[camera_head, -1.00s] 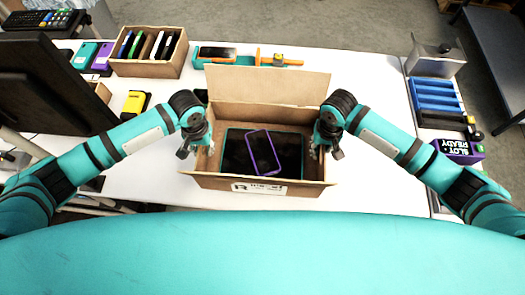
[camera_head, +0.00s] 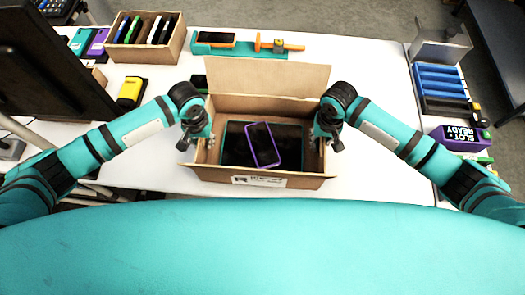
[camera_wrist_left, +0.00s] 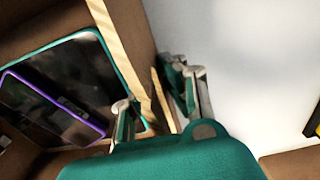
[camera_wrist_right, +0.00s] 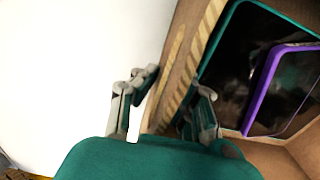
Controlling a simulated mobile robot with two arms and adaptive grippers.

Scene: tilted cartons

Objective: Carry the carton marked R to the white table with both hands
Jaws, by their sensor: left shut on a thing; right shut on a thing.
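The open carton marked R (camera_head: 250,180) is in the middle of the head view, over the front of the white table (camera_head: 370,115). A teal-edged tablet (camera_head: 235,145) and a purple-edged phone (camera_head: 264,146) lie inside it, the phone on top. My left gripper (camera_wrist_left: 160,100) is shut on the carton's left wall, one finger inside and one outside. My right gripper (camera_wrist_right: 165,105) is shut on the right wall in the same way. The wall shows between the fingers in both wrist views. Whether the carton's bottom touches the table is hidden.
A box of upright devices (camera_head: 145,38) stands at the back left, near a yellow device (camera_head: 131,91) and a dark monitor (camera_head: 50,75). A teal tray with orange tools (camera_head: 250,44) lies behind the carton. Blue slots (camera_head: 440,90) and a purple block (camera_head: 461,138) line the right.

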